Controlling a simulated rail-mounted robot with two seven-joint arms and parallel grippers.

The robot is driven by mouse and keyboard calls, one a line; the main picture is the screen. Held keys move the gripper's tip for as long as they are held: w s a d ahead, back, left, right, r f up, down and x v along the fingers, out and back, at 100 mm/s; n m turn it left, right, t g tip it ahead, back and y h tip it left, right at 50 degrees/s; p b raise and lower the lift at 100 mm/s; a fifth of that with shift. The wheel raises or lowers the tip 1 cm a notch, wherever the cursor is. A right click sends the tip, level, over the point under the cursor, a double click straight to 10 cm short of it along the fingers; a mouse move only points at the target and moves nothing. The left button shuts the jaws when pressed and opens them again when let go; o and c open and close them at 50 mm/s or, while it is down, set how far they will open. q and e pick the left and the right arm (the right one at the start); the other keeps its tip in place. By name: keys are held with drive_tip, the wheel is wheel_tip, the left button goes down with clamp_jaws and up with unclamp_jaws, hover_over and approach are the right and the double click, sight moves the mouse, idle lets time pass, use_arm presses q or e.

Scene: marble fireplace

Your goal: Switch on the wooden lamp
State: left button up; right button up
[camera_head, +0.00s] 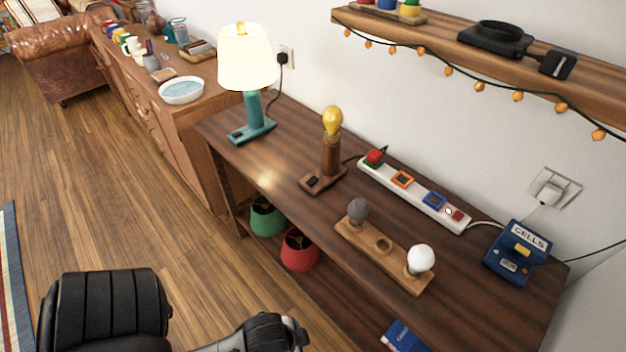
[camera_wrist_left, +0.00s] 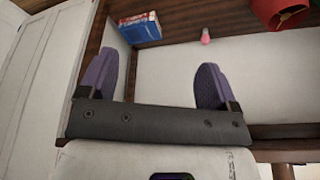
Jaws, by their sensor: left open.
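The wooden lamp (camera_head: 330,158) stands upright on the dark wooden table (camera_head: 270,170). It has a flat base with a small dark switch (camera_head: 313,182), a round wooden post and a bare yellow bulb (camera_head: 332,121) that shows no clear glow.
A lit teal lamp (camera_head: 246,65) stands left of the wooden lamp. A wooden bulb holder (camera_head: 383,250) with a grey and a white bulb lies in front of the strip. A blue CELLS box (camera_head: 514,258) is at the right. Green and red shades sit below the tabletop.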

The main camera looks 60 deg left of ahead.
use_arm(q)
drive_tip(key=shift+c, duration=0.4)
clamp_jaws()
idle(0.4)
idle(1.0)
